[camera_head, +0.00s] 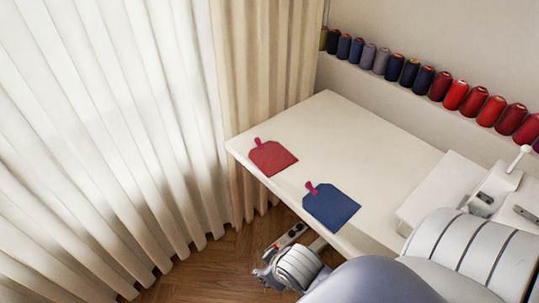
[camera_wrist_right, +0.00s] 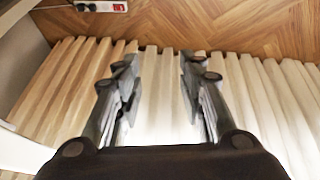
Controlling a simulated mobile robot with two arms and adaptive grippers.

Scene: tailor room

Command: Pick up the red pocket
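The red pocket (camera_head: 272,158) lies flat on the white table near its left edge, with a pink tab at its upper left corner. It does not show in the right wrist view. My right gripper (camera_wrist_right: 158,70) is open and empty, with curtain folds and floor behind its fingers. In the head view the right gripper (camera_head: 265,279) is small and partly seen at the bottom, below the table's front edge and apart from the red pocket. My left gripper is not in view.
A blue pocket (camera_head: 332,207) lies on the table (camera_head: 335,130) right of the red one. A white sewing machine (camera_head: 455,190) stands at the right. Thread spools (camera_head: 455,95) line a back ledge. Pale curtains (camera_head: 100,130) hang left. A power strip (camera_head: 287,238) is below the table.

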